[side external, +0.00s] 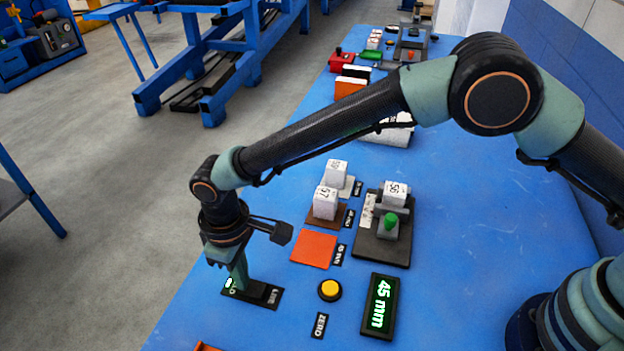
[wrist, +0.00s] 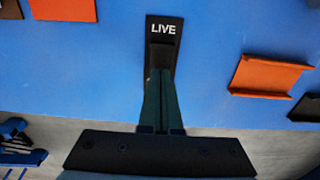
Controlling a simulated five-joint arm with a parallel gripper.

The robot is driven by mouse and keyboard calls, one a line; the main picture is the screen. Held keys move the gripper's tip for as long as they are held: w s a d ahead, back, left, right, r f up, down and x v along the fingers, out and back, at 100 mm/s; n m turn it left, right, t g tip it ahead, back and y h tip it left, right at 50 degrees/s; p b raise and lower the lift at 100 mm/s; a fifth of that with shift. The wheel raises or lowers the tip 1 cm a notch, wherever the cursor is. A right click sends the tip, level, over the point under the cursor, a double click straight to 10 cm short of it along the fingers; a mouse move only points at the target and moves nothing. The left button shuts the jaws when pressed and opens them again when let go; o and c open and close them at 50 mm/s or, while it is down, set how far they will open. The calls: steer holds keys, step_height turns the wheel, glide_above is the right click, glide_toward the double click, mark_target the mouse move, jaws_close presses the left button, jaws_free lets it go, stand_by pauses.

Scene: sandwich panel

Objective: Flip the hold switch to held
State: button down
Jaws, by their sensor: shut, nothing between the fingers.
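The hold switch (side external: 262,294) is a dark plate near the table's front left edge, with LIVE at its right end. At its left end, the letter D and a small green lit spot show beside my fingers. My gripper (side external: 240,286) is shut and empty, pointing down over the plate's left part. In the wrist view the switch plate (wrist: 178,32) has LIVE at the top, and my gripper (wrist: 161,74) covers its lower part. A dark raised piece shows just beyond the fingertips. My fingers hide the other end, and I cannot tell whether they touch the switch.
A yellow button (side external: 329,290) marked ZERO and a display (side external: 380,306) reading 45 mm stand to the right. Behind are an orange pad (side external: 314,249), numbered white blocks (side external: 325,203) and a dark fixture with a green knob (side external: 390,224). An orange tray (wrist: 268,76) lies right in the wrist view.

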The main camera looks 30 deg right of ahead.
step_height(320, 180, up, 7)
steer(key=shift+f, duration=0.15)
stand_by(0.6)
steer(key=w+d+r+m+t+y, duration=0.1)
steer(key=w+d+r+m, duration=0.1)
steer(key=d+r, duration=0.6)
steer(key=w+d+r+m+t, duration=0.1)
steer(key=w+d+r+m, duration=0.1)
steer(key=d+r, duration=0.65)
steer(key=s+d+m+t, duration=0.1)
steer(key=s+d, duration=0.2)
steer(key=d, duration=0.4)
steer(key=s+d+m+t, duration=0.1)
steer(key=s+d, duration=0.3)
steer(key=d, duration=0.4)
steer(key=s+d+m+t+h, duration=0.1)
steer(key=s+d+m, duration=0.2)
steer(key=d, duration=0.4)
steer(key=shift+s+d+r+t, duration=0.15)
steer(key=shift+s+t, duration=0.15)
steer(key=shift+s, duration=0.45)
